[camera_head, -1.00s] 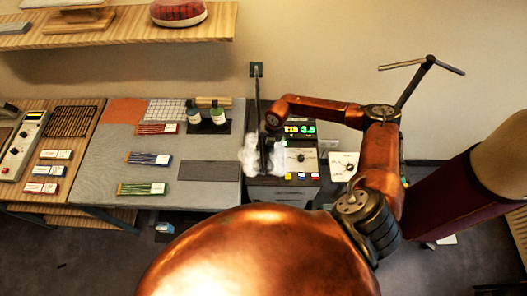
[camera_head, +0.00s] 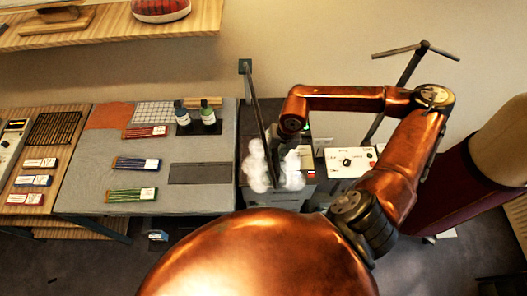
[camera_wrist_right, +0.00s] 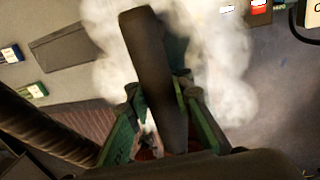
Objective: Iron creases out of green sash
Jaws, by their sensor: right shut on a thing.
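The green sash (camera_head: 130,195) looks like a bundle of green strips with a white label, lying on the grey table mat. My right gripper (camera_head: 283,138) is right of the sash, over the dark unit beside the mat. In the right wrist view my right gripper (camera_wrist_right: 160,140) is shut on a dark, rounded handle (camera_wrist_right: 153,65), seemingly the iron's. White steam (camera_head: 258,170) surrounds the held tool and hides its lower part; the steam also fills the middle of the wrist view (camera_wrist_right: 215,60). My left gripper is not in view.
A red bundle (camera_head: 145,132), a blue bundle (camera_head: 136,164), two small bottles (camera_head: 207,113) and a dark rectangular pad (camera_head: 200,173) lie on the mat (camera_head: 105,187). A white control box (camera_head: 348,162) stands at right. A dress form (camera_head: 470,190) stands farther right.

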